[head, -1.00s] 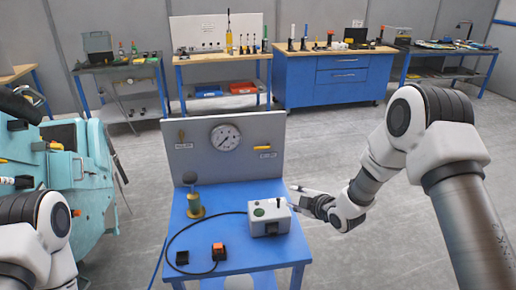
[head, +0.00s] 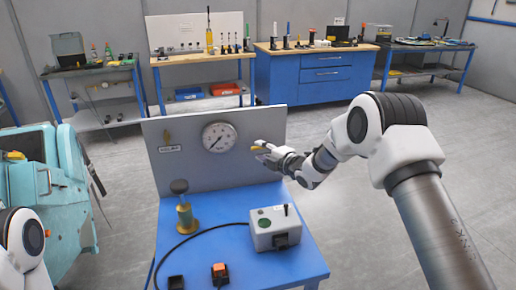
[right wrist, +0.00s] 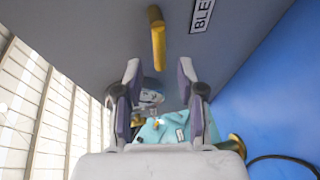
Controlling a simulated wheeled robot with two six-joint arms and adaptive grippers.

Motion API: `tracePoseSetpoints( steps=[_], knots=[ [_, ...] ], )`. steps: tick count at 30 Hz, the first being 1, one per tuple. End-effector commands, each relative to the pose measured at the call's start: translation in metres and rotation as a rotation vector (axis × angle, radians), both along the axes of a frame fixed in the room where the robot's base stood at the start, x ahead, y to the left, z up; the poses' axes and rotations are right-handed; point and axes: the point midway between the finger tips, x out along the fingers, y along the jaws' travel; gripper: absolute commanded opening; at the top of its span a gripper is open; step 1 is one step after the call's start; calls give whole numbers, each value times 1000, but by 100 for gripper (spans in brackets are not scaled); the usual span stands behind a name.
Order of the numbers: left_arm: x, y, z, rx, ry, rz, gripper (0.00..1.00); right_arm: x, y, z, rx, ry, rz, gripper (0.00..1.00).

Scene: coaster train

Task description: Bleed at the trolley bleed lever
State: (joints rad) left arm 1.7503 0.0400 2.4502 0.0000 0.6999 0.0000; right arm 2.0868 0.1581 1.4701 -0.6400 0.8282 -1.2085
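The yellow bleed lever (right wrist: 157,38) sticks out from the grey upright panel (head: 183,140), beside a label (right wrist: 202,12) of which "BLE" can be read. In the head view the lever (head: 265,154) is partly hidden by my right gripper (head: 260,147). My right gripper also shows in the right wrist view (right wrist: 160,75); its fingers are apart with nothing between them. The lever lies just beyond the fingertips, roughly in line with the gap, and looks untouched. My left gripper is out of the head view; only part of my left arm shows at lower left.
A round gauge (head: 219,137) is on the panel, left of the lever. The blue trolley top (head: 225,246) carries a grey box (head: 271,232), a brass valve-like part (head: 185,215), an orange-topped switch (head: 220,273) and a black cable. Floor at right is clear.

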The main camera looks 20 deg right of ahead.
Motion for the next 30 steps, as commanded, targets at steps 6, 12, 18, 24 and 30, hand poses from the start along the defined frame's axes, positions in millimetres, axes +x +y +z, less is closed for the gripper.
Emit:
tracePoseSetpoints(
  steps=[6, 12, 18, 24, 30],
  knots=[
    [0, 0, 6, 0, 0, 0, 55, 19, 7, -4, 1, 0, 0, 39],
    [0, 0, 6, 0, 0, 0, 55, 19, 7, -4, 1, 2, -1, 39],
    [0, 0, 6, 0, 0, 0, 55, 19, 7, -4, 1, 2, -1, 0],
    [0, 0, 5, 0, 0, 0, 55, 19, 6, -5, 6, 1, -1, 0],
    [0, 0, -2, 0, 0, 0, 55, 19, 6, -5, 47, -1, -1, 0]
  ],
)
